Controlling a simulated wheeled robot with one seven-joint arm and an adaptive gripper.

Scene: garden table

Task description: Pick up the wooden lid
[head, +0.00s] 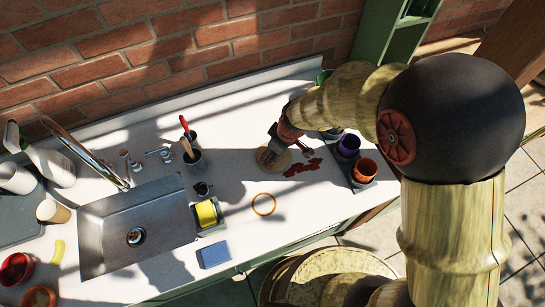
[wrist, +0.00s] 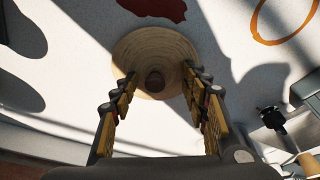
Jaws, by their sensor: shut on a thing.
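The wooden lid (head: 268,160) is a round, pale wooden disc at the middle of the white counter in the head view. In the wrist view the lid (wrist: 150,45) shows grain rings and a dark round knob (wrist: 155,81) at its near part. My gripper (wrist: 159,74) has its two fingers on either side of the knob, over the lid, and is shut on the lid. In the head view my gripper (head: 275,147) comes down on the lid from the upper right and hides part of it. I cannot tell whether the lid touches the counter.
A dark red stain (head: 301,167) lies just right of the lid. An orange ring (head: 264,204) lies in front. A purple pot (head: 348,145) and an orange pot (head: 364,170) stand at right. A brush cup (head: 194,160) and the sink (head: 137,225) are at left.

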